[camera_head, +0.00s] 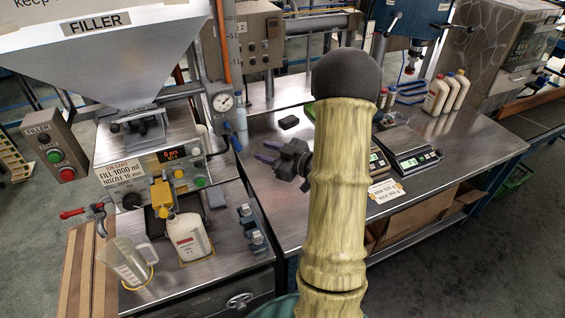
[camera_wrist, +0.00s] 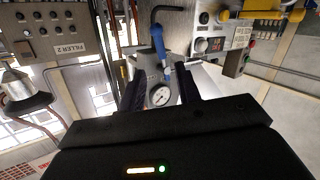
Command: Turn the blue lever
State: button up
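The blue lever (camera_head: 237,143) is at the right side of the filler, below the pressure gauge. My gripper (camera_head: 263,151) is to the right of the lever in the head view, above the steel bench and apart from the lever. In the wrist view my gripper (camera_wrist: 160,84) has its two dark fingers spread with nothing held between them. The exact distance to the lever is hard to tell.
The filler's pressure gauge (camera_head: 223,102) is above the lever. A yellow valve (camera_head: 162,196), a white jug (camera_head: 189,238), a clear measuring jug (camera_head: 128,262) and a red-handled lever (camera_head: 73,213) are to the left. Scales (camera_head: 412,154) and bottles (camera_head: 437,95) stand to the right.

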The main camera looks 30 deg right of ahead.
jog(key=b+v, duration=0.1)
jog(key=v, duration=0.4)
jog(key=shift+f, duration=0.1)
jog(key=c, duration=0.6)
jog(key=shift+w+a+f+n+b, duration=0.3)
jog(key=shift+w+a+n+b, duration=0.1)
jog(key=shift+n+b, duration=0.65)
grip_shut()
jog(key=w+a+f+n+b, duration=0.1)
jog(key=a+n+b, duration=0.3)
jog(key=n, duration=0.3)
jog(key=w+a+f+n+h+b, duration=0.1)
jog(key=w+a+n+b, duration=0.1)
jog(key=n+b, duration=0.4)
jog(key=shift+a+f+n, duration=0.15)
jog(key=shift+a+n, duration=0.75)
jog(key=shift+n, duration=0.35)
